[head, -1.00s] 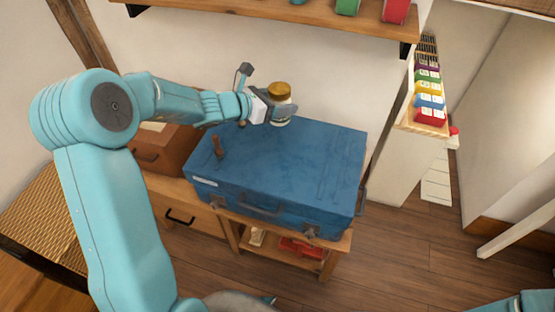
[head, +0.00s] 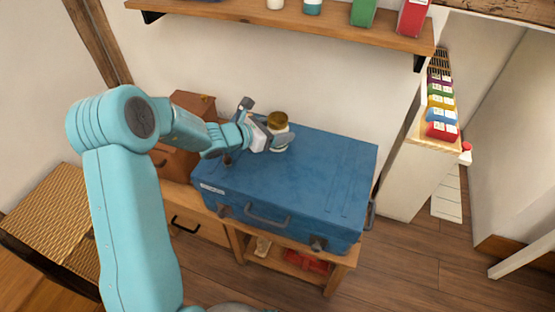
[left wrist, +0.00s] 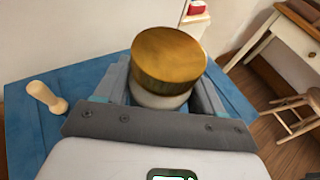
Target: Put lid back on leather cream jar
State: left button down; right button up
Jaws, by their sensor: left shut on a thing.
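The leather cream jar (head: 281,144) has a pale body, and a gold-brown lid (head: 278,118) sits at its top. My left gripper (head: 283,138) is shut around the jar's body below the lid, over the back of the blue suitcase (head: 310,180). I cannot tell whether the jar's base touches the suitcase. In the left wrist view the lid (left wrist: 168,58) covers most of the jar (left wrist: 160,99), with a finger on each side. The lid looks level, but how firmly it is seated cannot be seen. My right gripper is out of view.
A shelf (head: 300,27) with several containers is on the wall above. A brown box (head: 178,160) stands left of the suitcase. The suitcase top's right side is clear.

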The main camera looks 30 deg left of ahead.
pick_arm(q)
notch_tip(320, 180, down, 7)
jog(key=shift+f, duration=0.2)
jog(key=shift+f, duration=1.95)
jog(key=shift+f+b, duration=0.15)
jog(key=shift+b, duration=0.25)
jog(key=shift+c, duration=0.6)
grip_release()
